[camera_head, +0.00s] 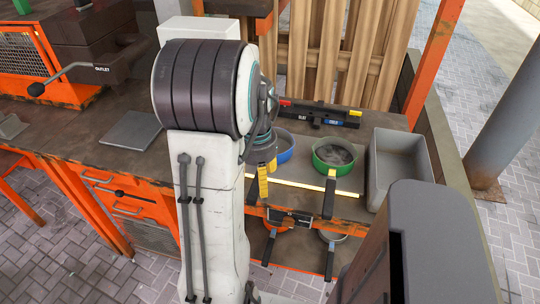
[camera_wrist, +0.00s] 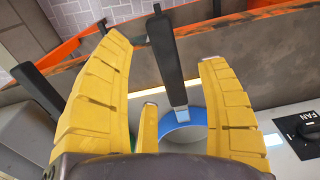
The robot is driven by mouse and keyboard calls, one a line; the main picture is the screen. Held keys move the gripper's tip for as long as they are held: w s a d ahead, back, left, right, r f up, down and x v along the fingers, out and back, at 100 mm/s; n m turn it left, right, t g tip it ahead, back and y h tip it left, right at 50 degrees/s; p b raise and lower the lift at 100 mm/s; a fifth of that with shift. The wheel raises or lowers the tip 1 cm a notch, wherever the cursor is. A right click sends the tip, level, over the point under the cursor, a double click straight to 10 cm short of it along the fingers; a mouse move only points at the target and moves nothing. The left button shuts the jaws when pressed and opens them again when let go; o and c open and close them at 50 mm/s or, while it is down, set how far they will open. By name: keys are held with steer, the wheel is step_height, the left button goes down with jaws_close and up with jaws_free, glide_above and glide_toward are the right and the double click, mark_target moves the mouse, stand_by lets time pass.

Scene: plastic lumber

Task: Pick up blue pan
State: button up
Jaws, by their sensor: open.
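The blue pan (camera_head: 286,152) sits on the workbench, partly hidden behind my arm and gripper in the head view. In the wrist view, the blue rim (camera_wrist: 184,130) shows between my fingers, and its black handle (camera_wrist: 168,55) extends toward the bench edge. My gripper (camera_wrist: 166,52) has its yellow fingers spread, with the handle seen between them. I cannot tell how far above the handle they are. In the head view, my gripper (camera_head: 263,182) hangs over the front of the bench, just in front of the blue pan.
A green pan (camera_head: 334,167) stands right of the blue pan, its black handle pointing forward. A grey bin (camera_head: 400,165) is farther right. A black rack with coloured labels (camera_head: 320,114) lies behind the pans. More pans (camera_head: 331,237) sit on the shelf below.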

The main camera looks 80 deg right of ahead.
mark_target(258, 187)
steer(key=shift+w+f, duration=0.1)
steer(key=shift+f, duration=2.6)
steer(key=shift+o, duration=0.3)
steer(key=c, duration=1.4)
steer(key=shift+r, duration=0.1)
jaws_close()
